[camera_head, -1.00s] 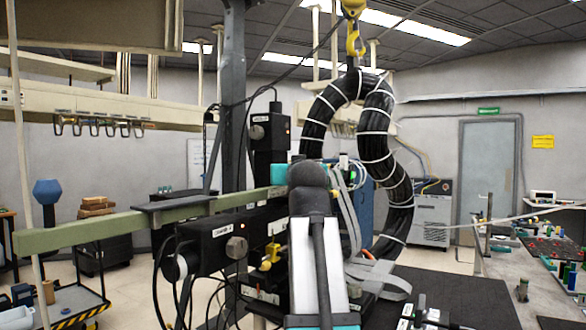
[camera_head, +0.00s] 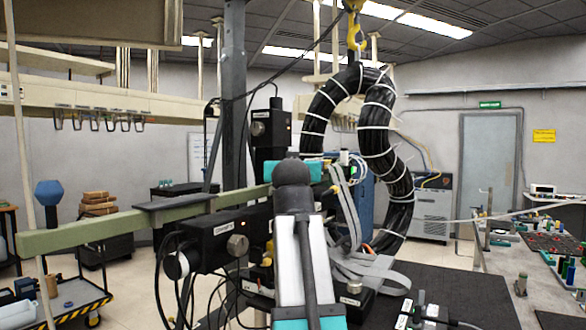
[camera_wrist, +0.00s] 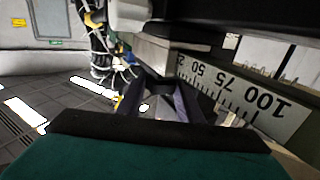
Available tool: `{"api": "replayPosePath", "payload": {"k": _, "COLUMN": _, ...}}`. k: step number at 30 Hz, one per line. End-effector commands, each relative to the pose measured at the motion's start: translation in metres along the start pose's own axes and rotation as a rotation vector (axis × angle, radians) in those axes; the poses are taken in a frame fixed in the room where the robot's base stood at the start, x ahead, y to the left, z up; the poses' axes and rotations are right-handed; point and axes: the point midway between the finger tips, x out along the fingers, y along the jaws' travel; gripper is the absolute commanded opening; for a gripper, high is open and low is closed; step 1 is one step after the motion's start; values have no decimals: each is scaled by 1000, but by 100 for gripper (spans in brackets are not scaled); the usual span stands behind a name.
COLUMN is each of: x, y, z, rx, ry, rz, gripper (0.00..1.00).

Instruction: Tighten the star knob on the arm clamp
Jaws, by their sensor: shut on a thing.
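In the wrist view my gripper (camera_wrist: 163,98) has its two dark fingers close together around a small dark piece (camera_wrist: 160,86). It sits where the clamp's star knob would be, but its star shape cannot be made out. The piece lies just below a grey block (camera_wrist: 152,54), beside a white scale plate (camera_wrist: 250,100) with upside-down numbers. In the head view my arm stands in front of the green beam's right end (camera_head: 110,228), and hides the fingers and the knob.
A thick black cable bundle (camera_head: 318,118) hangs from a yellow hook (camera_head: 355,30), just right of my arm. Black boxes with round knobs (camera_head: 228,243) and loose cables are close on the left. A dark tabletop (camera_head: 450,295) lies at the lower right.

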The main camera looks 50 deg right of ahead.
Motion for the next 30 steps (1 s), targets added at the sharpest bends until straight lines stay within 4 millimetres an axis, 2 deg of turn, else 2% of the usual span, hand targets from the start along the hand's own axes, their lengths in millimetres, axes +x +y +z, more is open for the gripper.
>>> {"api": "replayPosePath", "payload": {"k": 1, "x": 0, "y": 0, "z": 1, "rx": 1, "ry": -3, "rz": 0, "gripper": 36}}
{"api": "replayPosePath", "payload": {"k": 4, "x": 0, "y": 0, "z": 1, "rx": 1, "ry": -2, "rz": 0, "gripper": 51}}
{"api": "replayPosePath", "payload": {"k": 20, "x": -2, "y": -2, "z": 0, "rx": 2, "ry": 0, "rz": -4, "gripper": 51}}
{"api": "replayPosePath", "payload": {"k": 30, "x": -20, "y": -8, "z": 0, "rx": 1, "ry": -1, "rz": -2, "gripper": 51}}
